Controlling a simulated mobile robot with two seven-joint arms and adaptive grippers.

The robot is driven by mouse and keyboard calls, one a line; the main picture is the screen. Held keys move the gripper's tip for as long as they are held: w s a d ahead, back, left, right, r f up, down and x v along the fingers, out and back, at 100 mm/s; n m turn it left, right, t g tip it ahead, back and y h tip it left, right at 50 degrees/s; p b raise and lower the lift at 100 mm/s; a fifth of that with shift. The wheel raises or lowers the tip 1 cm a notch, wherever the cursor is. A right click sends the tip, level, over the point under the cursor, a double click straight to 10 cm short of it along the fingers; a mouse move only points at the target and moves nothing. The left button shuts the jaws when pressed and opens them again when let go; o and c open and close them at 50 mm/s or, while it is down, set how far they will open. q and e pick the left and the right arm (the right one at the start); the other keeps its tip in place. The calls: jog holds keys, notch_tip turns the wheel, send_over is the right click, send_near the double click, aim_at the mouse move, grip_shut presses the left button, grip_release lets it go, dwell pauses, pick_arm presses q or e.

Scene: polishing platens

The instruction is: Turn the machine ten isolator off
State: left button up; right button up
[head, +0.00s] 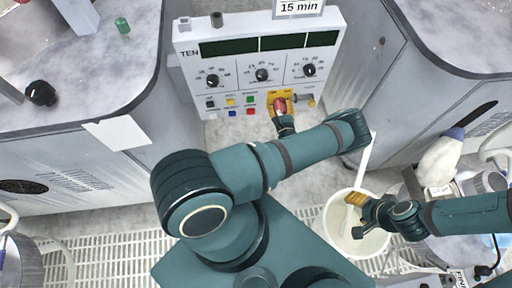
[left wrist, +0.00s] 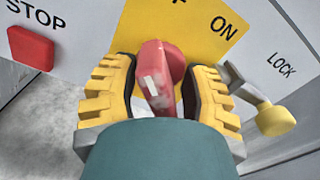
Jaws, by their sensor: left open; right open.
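The red isolator handle (head: 281,104) sits on a yellow plate (head: 291,96) at the lower right of the panel marked TEN. In the left wrist view the red handle (left wrist: 153,75) stands nearly upright, slightly tilted, on the yellow plate (left wrist: 180,35); ON is printed to its upper right. My left gripper (head: 283,117) is at the handle. Its yellow fingers (left wrist: 160,85) are open, one on each side of the handle, with small gaps showing. The handle's lower end is hidden by the gripper body. My right gripper (head: 355,200) is open and empty, over the white bucket.
A red STOP button (left wrist: 30,47) is left of the plate, and a LOCK lever with a pale yellow knob (left wrist: 276,118) is close on the right. Dials (head: 262,75) line the panel above. The white bucket (head: 330,222) stands on the grated floor below.

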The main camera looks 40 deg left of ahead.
pick_arm(q)
jog(key=m+b, duration=0.2)
jog(key=m, duration=0.4)
jog(key=shift+m, duration=0.3)
jog(key=m+b, duration=0.2)
jog(key=m, duration=0.4)
jog(key=p+v, duration=0.2)
jog(key=v, duration=1.1)
jog(key=s+a+f+n+g, duration=0.2)
jog(key=s+a+n+g, duration=0.1)
jog(key=s+n+g, duration=0.65)
jog(key=s+d+n+g+h, duration=0.4)
jog(key=s+g, duration=0.4)
jog(key=s, duration=0.2)
jog(key=shift+d+f+n+h, duration=0.25)
jog(key=shift+n+h, duration=0.55)
jog(key=shift+n, duration=0.55)
